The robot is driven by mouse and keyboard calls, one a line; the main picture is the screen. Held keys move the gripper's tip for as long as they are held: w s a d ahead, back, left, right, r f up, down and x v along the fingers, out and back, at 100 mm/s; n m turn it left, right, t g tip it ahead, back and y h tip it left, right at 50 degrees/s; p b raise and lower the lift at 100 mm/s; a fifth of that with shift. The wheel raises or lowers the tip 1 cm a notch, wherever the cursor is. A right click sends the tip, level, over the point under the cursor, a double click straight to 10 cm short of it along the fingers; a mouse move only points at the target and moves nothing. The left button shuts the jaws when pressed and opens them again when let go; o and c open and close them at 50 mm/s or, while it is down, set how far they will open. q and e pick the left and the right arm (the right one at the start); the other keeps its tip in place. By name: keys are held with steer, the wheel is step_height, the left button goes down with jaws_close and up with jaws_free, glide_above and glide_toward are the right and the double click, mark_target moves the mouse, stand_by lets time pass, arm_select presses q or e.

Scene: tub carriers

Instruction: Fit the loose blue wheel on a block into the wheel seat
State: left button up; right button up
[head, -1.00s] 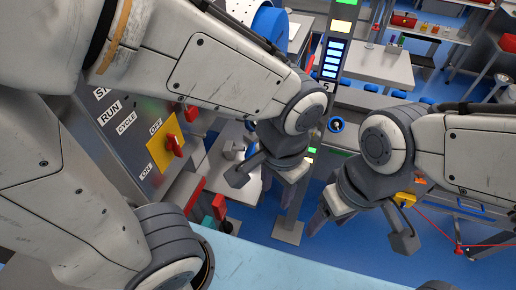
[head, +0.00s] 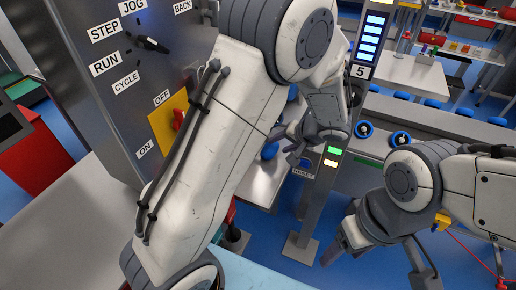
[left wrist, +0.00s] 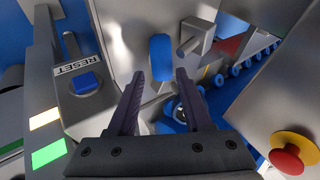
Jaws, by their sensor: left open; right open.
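The loose blue wheel (left wrist: 160,58) shows edge-on in the left wrist view, just beyond and between my left fingertips (left wrist: 160,80). Its block is hard to make out. A grey block with a round pin (left wrist: 190,44) stands to its right; I cannot tell whether this is the wheel seat. In the head view, a blue part that looks like the wheel (head: 270,150) shows beside my left gripper (head: 293,150), partly hidden by the arm. My left gripper is open and empty. My right gripper (head: 375,258) is open and empty, low at the right, away from the wheel.
A post with a RESET button (left wrist: 84,82) stands close to the left fingers. A red stop button (left wrist: 290,158) is at lower right. More blue wheels line a conveyor (left wrist: 236,70). A switch panel (head: 125,90) stands left of my left arm.

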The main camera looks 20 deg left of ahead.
mark_target(275, 146)
arm_select(q)
steer(key=x, duration=0.5)
steer(key=shift+s+a, duration=0.15)
steer(key=shift+a, duration=0.05)
jaws_close()
steer(key=shift+r, duration=0.1)
stand_by(1.0)
